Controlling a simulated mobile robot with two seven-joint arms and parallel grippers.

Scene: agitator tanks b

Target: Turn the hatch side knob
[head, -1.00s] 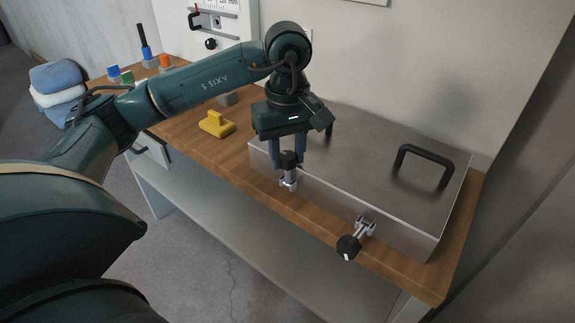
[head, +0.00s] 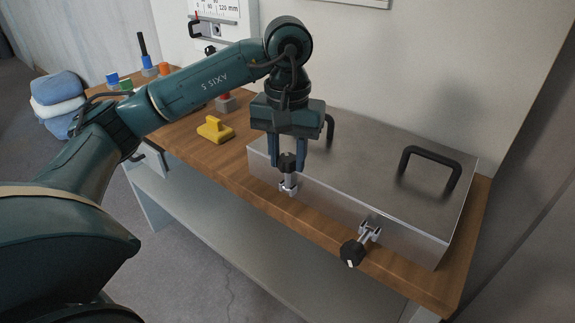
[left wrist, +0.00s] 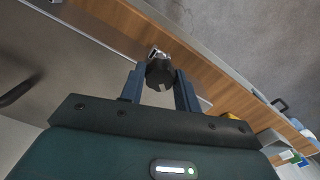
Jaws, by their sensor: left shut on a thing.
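A grey metal hatch box (head: 390,180) with two black handles lies on the wooden bench. Two clamps with black knobs sit along its front side. My left gripper (head: 288,165) points down at the left clamp, its two fingers around the black knob (head: 287,161), shut on it. In the left wrist view the knob (left wrist: 160,73) sits between the fingertips (left wrist: 160,82). The right clamp's knob (head: 352,253) hangs tilted outward over the bench's front edge, and nothing holds it. My right gripper is not in view.
A yellow block-like object (head: 214,129) stands on the wooden bench (head: 225,155) left of the box. Small coloured pieces stand at the bench's far left. Folded towels (head: 57,102) lie beyond. A panel (head: 222,22) is on the wall behind.

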